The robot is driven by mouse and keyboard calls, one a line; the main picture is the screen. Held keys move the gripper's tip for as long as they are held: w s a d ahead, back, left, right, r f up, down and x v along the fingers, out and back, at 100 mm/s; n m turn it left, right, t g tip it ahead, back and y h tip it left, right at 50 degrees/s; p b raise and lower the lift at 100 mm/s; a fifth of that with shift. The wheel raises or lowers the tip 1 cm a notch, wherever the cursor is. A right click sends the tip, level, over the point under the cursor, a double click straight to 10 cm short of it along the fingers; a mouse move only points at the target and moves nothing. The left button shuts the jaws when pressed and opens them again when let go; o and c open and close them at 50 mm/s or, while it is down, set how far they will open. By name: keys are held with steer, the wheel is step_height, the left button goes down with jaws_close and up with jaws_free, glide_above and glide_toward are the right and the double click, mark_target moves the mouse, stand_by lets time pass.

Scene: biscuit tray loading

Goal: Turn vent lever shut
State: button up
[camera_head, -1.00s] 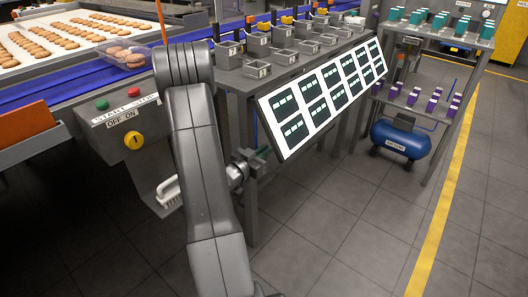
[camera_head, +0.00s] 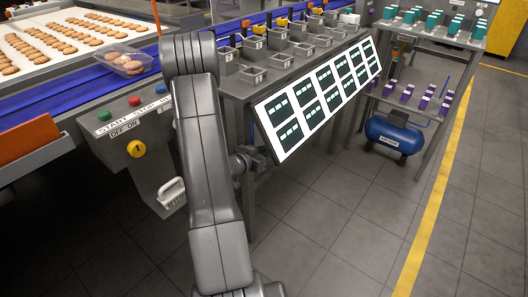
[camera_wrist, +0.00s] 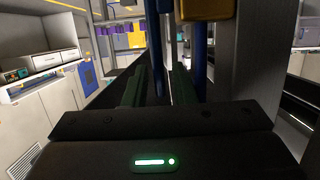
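No vent lever can be made out for sure in either view. In the head view my arm stands in the middle, and my gripper is hidden behind it and the display rack. In the wrist view my gripper (camera_wrist: 157,88) shows two greenish fingers, apart, with nothing seen held between them. Yellow blocks (camera_wrist: 222,9) and blue upright bars (camera_wrist: 201,50) show at the top of the wrist view, just beyond and right of the fingers. A blue compressor tank (camera_head: 393,136) lies under the right-hand shelf.
A control panel (camera_head: 120,120) with push buttons and a yellow rotary knob (camera_head: 136,148) is left of my arm. A slanted rack of lit displays (camera_head: 317,98) stands right of it. Biscuits lie on trays at the upper left. The floor (camera_head: 330,215) at the front right is clear.

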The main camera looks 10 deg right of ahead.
steer(key=shift+o, duration=0.2)
steer(key=shift+a, duration=0.1)
steer(key=p+v, duration=0.2)
steer(key=v, duration=1.1)
steer(key=shift+s+a, duration=0.2)
steer(key=shift+s, duration=0.05)
steer(key=shift+r, duration=0.1)
steer(key=shift+c, duration=0.2)
steer(key=shift+n, duration=0.3)
jaws_close()
steer(key=s+a+n+p, duration=0.1)
steer(key=s+a+n, duration=0.2)
steer(key=n, duration=1.4)
steer(key=b+x, duration=0.3)
steer(key=x, duration=1)
steer(key=shift+w+d+f, duration=0.15)
steer(key=shift+w+f, duration=0.1)
steer(key=shift+w, duration=0.1)
